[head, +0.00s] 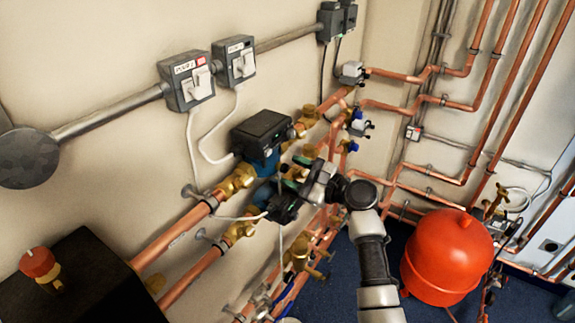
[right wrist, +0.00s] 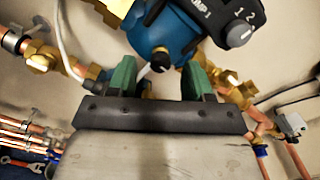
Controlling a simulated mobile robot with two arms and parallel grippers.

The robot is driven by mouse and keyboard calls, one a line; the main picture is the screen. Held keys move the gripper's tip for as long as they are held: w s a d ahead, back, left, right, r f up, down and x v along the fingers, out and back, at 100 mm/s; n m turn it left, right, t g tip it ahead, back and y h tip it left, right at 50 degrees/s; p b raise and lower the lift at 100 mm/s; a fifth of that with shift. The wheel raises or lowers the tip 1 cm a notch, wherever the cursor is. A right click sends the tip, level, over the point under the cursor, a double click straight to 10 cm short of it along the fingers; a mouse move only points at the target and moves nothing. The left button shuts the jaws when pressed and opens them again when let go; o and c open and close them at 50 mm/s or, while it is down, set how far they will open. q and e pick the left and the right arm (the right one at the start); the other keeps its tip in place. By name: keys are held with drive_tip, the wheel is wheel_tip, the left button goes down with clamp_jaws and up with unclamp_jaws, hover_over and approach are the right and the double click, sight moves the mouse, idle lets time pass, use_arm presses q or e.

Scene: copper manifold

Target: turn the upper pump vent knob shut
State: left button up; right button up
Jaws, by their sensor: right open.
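The upper pump has a blue body (head: 265,161) under a black control box (head: 262,129) in the head view. In the right wrist view the blue body (right wrist: 165,28) and the control box with "PUMP 1" (right wrist: 225,15) fill the top. A small dark vent knob (right wrist: 160,59) with a pale part beside it sits low on the blue body. My right gripper (right wrist: 159,82) is open, its green fingers apart on either side of the knob. I cannot tell its distance from the knob. In the head view my right gripper (head: 297,172) is beside the pump. My left gripper is not in view.
Brass valves (head: 238,180) and copper pipes (head: 175,235) flank the pump. White cables hang from the wall switches (head: 187,80). A red tank (head: 446,253) stands at the right. A black box with a red-capped fitting (head: 38,263) is at lower left.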

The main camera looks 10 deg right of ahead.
drive_tip(key=shift+x, duration=1.15)
drive_tip(key=c, duration=0.9)
drive_tip(key=shift+c, duration=0.2)
